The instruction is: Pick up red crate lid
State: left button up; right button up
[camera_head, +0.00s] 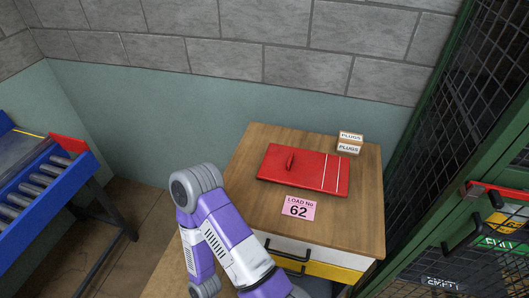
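The red crate lid (275,172) lies flat on the wooden top of a drawer cabinet (250,190). It has a raised red handle left of its middle and two white stripes near its right end. Nothing covers the lid. One of my purple and white arms shows at the bottom middle, bent, with its rounded joint left of the cabinet. I cannot tell which arm it is. Neither of my grippers shows in the head view.
A green mesh cage (447,208) stands right, a blue roller conveyor (70,183) left. A wall is behind.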

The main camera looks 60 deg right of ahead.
aim_at(323, 173)
jog(key=i, duration=0.6)
jog(key=z, duration=2.75)
